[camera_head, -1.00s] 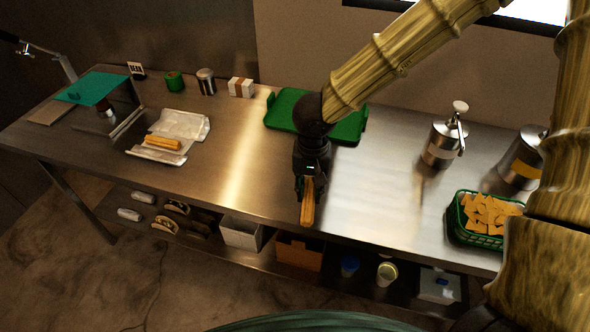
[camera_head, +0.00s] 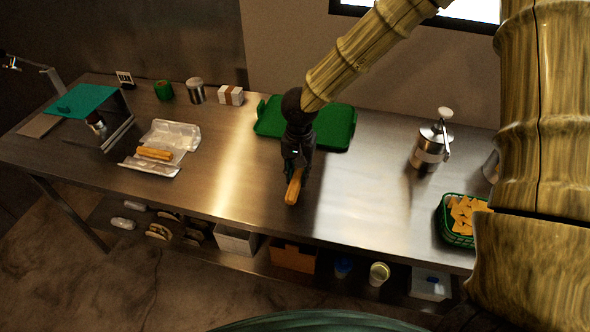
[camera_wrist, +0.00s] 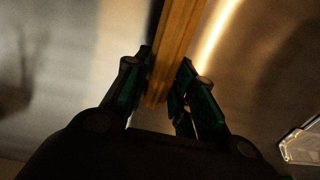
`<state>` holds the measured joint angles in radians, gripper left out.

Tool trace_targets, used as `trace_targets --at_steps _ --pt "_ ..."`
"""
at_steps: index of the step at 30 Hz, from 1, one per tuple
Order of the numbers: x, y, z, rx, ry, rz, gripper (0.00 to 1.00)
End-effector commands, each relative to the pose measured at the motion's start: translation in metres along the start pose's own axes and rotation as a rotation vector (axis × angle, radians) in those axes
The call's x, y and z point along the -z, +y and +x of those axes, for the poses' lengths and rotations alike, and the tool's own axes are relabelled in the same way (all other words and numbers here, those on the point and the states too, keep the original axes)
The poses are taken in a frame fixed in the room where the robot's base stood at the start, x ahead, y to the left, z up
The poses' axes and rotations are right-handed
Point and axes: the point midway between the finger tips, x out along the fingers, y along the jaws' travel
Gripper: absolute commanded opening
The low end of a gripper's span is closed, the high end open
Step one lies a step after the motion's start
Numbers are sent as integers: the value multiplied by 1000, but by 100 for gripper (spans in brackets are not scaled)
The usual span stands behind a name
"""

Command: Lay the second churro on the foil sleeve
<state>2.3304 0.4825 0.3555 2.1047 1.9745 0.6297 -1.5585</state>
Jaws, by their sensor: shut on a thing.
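My gripper (camera_head: 294,172) is shut on a golden-brown ridged churro (camera_head: 293,188), held over the middle of the steel counter near its front edge. In the wrist view the churro (camera_wrist: 178,45) runs up out of the picture from between the two fingers of my gripper (camera_wrist: 166,85). The foil sleeve (camera_head: 183,134) lies open on the counter to the left of my gripper. One churro (camera_head: 154,154) lies on the front part of the foil. The foil's edge also shows in the wrist view (camera_wrist: 302,143) at the right.
A green tray (camera_head: 336,129) lies behind my gripper. The counter (camera_head: 235,165) between gripper and foil is clear. A teal-topped stand (camera_head: 85,101), a green roll (camera_head: 163,90), a tin (camera_head: 196,91) and a white box (camera_head: 230,96) stand at the back left. A chip basket (camera_head: 456,222) is right.

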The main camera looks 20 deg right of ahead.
Motion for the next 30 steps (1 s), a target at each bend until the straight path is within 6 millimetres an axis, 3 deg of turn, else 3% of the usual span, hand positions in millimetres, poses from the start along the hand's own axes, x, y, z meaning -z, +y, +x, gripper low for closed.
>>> trace_targets --at_steps 4,9,21,30 --pt "20 -10 0 0 1 1 7" --pt "29 -14 4 0 0 0 7" --pt "29 -14 34 -2 -1 -1 7" --pt "29 -14 38 0 0 -1 7"
